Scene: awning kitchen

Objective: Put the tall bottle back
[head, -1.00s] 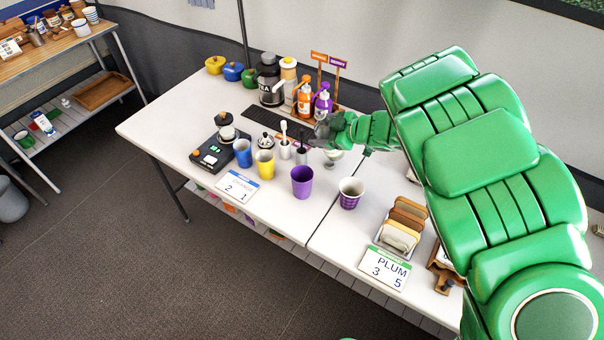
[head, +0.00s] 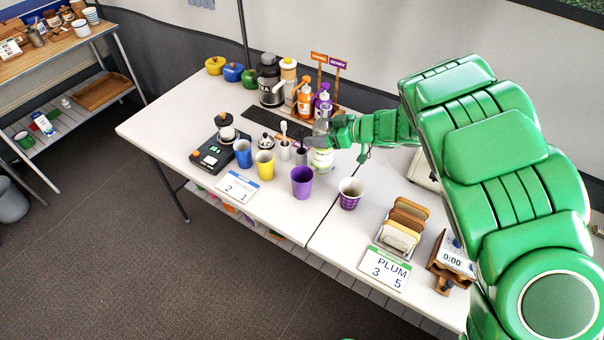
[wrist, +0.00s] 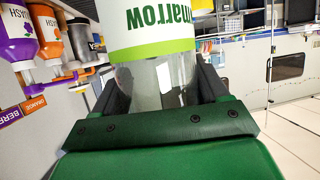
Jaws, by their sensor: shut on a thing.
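The tall clear bottle (head: 322,158) with a white and green label is upright in my gripper (head: 324,138). Its neck shows above the fingers and its label below them. In the wrist view the fingers (wrist: 160,86) stand either side of its clear glass, and the label (wrist: 158,22) reads "marrow" upside down. I cannot tell whether its base touches the white table (head: 275,205). A purple bottle (head: 323,102) and an orange bottle (head: 305,98) stand behind it, near an orange sign (head: 319,57) and a purple sign (head: 338,64).
A purple cup (head: 302,182), a patterned cup (head: 350,192), a yellow cup (head: 265,163) and a blue cup (head: 243,153) stand in front and left. A toast rack (head: 404,225) is to the right. A black mat (head: 265,122) lies left of the bottles.

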